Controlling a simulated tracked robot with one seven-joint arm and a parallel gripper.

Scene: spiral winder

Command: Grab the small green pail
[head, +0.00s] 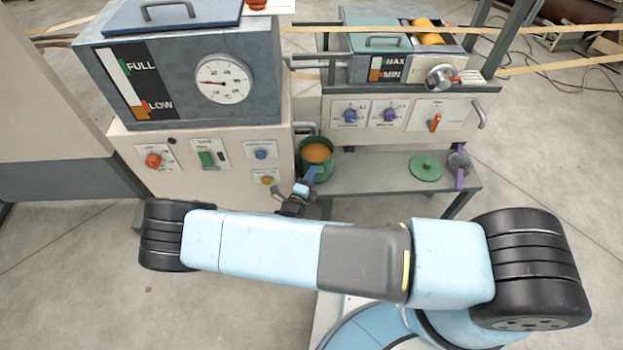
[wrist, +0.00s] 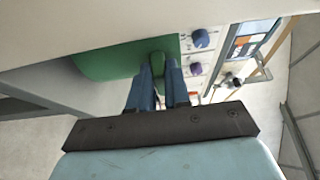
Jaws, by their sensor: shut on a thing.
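The small green pail (head: 316,157), with orange contents showing inside, is at the left end of the grey shelf, beside the cream cabinet. My gripper (head: 311,174) reaches its near side in the head view. In the wrist view, the two blue fingers of my gripper (wrist: 158,84) are shut on a green grip of the pail (wrist: 110,60), which sticks out between them. The pail's body fills the upper left behind the fingers. I cannot tell whether the pail rests on the shelf or hangs just above it.
A green lid (head: 425,168) and a grey item with a purple handle (head: 459,167) are on the shelf (head: 375,178) to the right. The cream cabinet (head: 215,185) with knobs stands close on the left. A panel with knobs (head: 400,115) is above the shelf.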

